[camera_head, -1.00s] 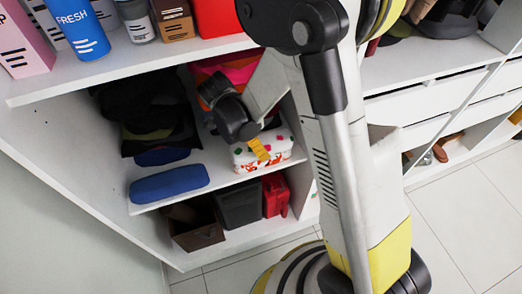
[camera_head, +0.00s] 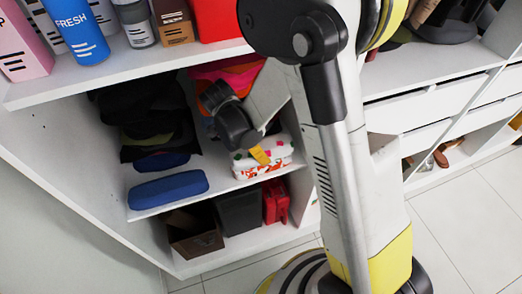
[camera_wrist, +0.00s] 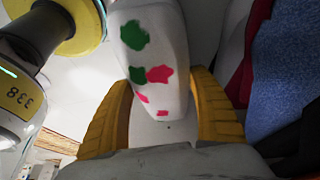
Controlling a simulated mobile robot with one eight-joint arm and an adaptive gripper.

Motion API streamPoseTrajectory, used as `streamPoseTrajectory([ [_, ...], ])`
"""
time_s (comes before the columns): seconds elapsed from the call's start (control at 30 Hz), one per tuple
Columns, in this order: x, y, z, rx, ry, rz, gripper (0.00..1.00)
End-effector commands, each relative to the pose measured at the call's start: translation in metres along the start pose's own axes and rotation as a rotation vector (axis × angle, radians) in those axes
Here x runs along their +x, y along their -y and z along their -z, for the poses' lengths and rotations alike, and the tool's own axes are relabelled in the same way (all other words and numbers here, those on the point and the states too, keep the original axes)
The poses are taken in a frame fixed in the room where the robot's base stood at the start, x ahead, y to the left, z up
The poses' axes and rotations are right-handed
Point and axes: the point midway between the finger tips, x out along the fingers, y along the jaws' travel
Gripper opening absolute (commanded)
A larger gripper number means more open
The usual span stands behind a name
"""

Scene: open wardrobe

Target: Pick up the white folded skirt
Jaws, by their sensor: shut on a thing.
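The white folded skirt (camera_wrist: 152,45) has green and pink patches. In the wrist view it sits between the two yellow fingers of my gripper (camera_wrist: 162,85), which is shut on it. In the head view the skirt (camera_head: 279,146) is at the front right of the middle shelf, with a yellow finger of my gripper (camera_head: 260,155) in front of it. A white folded cloth with a red-orange pattern (camera_head: 262,171) lies directly under it. I cannot tell whether the two touch. Part of the skirt is hidden by my gripper.
A blue case (camera_head: 168,189) and a dark clothes pile (camera_head: 155,115) are left on the same shelf (camera_head: 215,178). Pink and orange cloth (camera_head: 232,75) lies behind my wrist. An upper shelf (camera_head: 130,78) with bottles overhangs it. Below stand brown (camera_head: 195,240), dark (camera_head: 240,212) and red (camera_head: 275,200) containers.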

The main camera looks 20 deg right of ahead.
Motion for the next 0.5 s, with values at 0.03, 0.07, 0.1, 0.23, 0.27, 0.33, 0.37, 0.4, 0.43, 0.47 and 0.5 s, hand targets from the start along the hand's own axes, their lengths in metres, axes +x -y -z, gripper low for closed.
streamPoseTrajectory([
  [0.03, 0.0, 0.0, 0.0, 0.0, 0.0, 0.0, 0.54],
  [0.07, 0.0, 0.0, 0.0, 0.0, 0.0, 0.0, 0.54],
  [0.1, 0.0, 0.0, 0.0, 0.0, 0.0, 0.0, 0.54],
  [0.23, -0.003, 0.0, 0.001, 0.0, 0.0, 0.0, 0.54],
  [0.27, -0.004, 0.0, 0.002, 0.0, 0.0, 0.0, 0.54],
  [0.33, -0.009, 0.0, 0.004, 0.0, 0.0, 0.0, 0.54],
  [0.37, -0.012, 0.0, 0.005, 0.0, 0.0, 0.0, 0.54],
  [0.4, -0.015, 0.0, 0.006, 0.0, 0.0, 0.0, 0.54],
  [0.43, -0.018, 0.0, 0.008, 0.0, 0.0, 0.0, 0.54],
  [0.47, -0.021, 0.0, 0.009, 0.0, 0.0, 0.0, 0.54],
  [0.5, -0.024, 0.0, 0.01, 0.0, 0.0, 0.0, 0.54],
])
